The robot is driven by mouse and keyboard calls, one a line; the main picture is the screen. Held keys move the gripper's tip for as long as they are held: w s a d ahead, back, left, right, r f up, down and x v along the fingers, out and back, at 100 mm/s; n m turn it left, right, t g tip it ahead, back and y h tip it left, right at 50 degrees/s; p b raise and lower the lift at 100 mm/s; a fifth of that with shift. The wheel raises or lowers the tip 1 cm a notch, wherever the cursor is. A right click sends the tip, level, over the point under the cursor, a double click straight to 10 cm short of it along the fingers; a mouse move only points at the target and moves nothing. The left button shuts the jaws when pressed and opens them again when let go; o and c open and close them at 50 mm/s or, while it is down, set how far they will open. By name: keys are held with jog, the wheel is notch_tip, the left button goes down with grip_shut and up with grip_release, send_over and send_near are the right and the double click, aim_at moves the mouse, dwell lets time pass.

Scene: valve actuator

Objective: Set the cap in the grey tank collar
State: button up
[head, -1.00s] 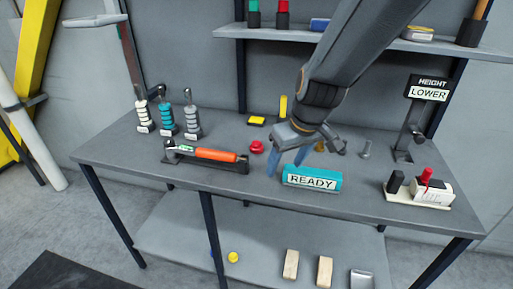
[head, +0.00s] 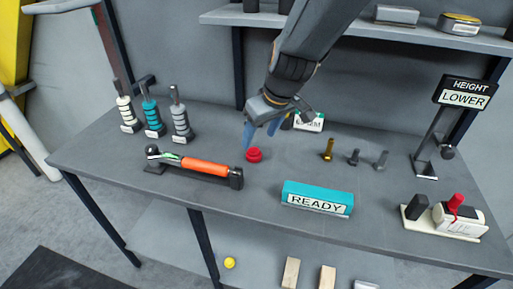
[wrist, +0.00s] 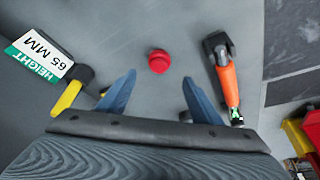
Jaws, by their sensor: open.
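A small round red cap (head: 254,155) lies on the workbench top. In the wrist view the red cap (wrist: 159,61) sits just beyond the fingertips, centred between them. My gripper (head: 261,136) is open and empty, its blue fingers above and slightly behind the cap. The open fingers also show in the wrist view (wrist: 158,78), apart from the cap. Three ribbed, labelled cylinders stand at the bench's back left: white, teal and grey (head: 181,122). I cannot tell whether the grey one bears the tank collar.
An orange-handled tool (head: 205,167) lies left of the cap. A teal READY block (head: 317,197) is to its right. Several small bolts (head: 328,150) stand farther right. A HEIGHT LOWER sign (head: 464,92) and a red-levered device (head: 455,215) are at the right. A 65 MM label (wrist: 39,55) is nearby.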

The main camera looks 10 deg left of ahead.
aim_at(254, 150)
jog(key=shift+p+x, duration=0.55)
jog(key=shift+x, duration=3.25)
jog(key=shift+w+d, duration=0.1)
jog(key=c, duration=1.2)
notch_tip(254, 150, up, 10)
jog(key=shift+r, duration=0.1)
